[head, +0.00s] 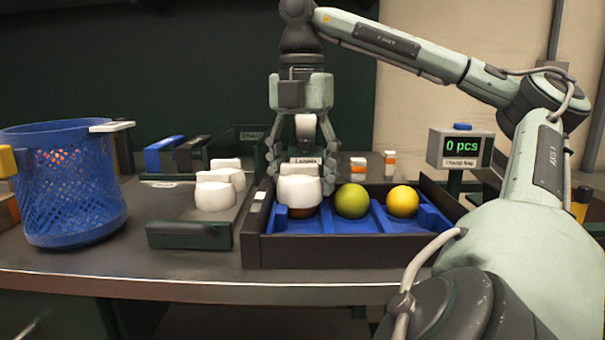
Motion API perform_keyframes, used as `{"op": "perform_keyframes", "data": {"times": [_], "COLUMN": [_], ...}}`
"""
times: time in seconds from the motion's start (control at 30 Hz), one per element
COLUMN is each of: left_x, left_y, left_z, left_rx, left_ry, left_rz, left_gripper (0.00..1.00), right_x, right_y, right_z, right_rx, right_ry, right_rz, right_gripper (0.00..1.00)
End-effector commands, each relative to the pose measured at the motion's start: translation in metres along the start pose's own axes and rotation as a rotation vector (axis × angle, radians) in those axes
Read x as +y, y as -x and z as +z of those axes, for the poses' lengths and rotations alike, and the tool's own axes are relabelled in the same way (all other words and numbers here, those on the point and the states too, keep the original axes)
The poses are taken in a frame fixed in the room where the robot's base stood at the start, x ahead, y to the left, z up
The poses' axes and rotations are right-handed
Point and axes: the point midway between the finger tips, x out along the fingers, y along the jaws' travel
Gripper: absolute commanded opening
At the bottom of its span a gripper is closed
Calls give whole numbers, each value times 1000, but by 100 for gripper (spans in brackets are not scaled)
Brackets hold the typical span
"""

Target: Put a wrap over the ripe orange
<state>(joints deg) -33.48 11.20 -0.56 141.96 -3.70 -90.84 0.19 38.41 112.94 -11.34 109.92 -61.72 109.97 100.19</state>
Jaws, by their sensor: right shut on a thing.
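My right gripper (301,172) comes down from above over the dark tray (350,253) with a blue insert. It is shut on a white wrap (300,189), with a finger on either side. The wrap sits over the top of the ripe orange (302,212) in the left compartment. Only a reddish-orange strip of that fruit shows below the wrap. A green fruit (351,200) lies in the middle compartment and a yellow one (403,201) in the right compartment, both bare. My left gripper is not in view.
More white wraps (214,193) stand on a dark green holder (189,235) left of the tray. A blue mesh basket (70,200) stands far left. A display reading "0 pcs" (460,149) is at back right. Small orange-and-white containers (358,168) stand behind the tray.

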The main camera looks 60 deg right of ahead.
Motion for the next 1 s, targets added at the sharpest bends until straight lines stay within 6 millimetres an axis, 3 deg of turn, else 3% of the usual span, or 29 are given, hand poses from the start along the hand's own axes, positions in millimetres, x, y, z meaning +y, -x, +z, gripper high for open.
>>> {"op": "perform_keyframes", "data": {"times": [0.13, 0.17, 0.37, 0.57, 0.7, 1.0], "left_x": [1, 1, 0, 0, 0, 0], "left_y": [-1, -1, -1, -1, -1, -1], "left_z": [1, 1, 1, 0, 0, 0], "left_rx": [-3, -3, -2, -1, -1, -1], "left_ry": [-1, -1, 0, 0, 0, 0], "left_rz": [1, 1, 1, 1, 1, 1], "left_gripper": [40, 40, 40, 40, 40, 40], "right_x": [-1, -1, -1, 0, 0, 0], "right_y": [-5, -5, -4, -3, -2, -1], "right_z": [-1, -2, -1, -1, -1, 0], "right_rx": [5, 5, 5, 3, 2, 1], "right_ry": [5, 6, 5, 3, 2, 1], "right_rz": [-15, -15, -13, -8, -6, -4], "right_gripper": [53, 65, 88, 88, 100, 100]}}
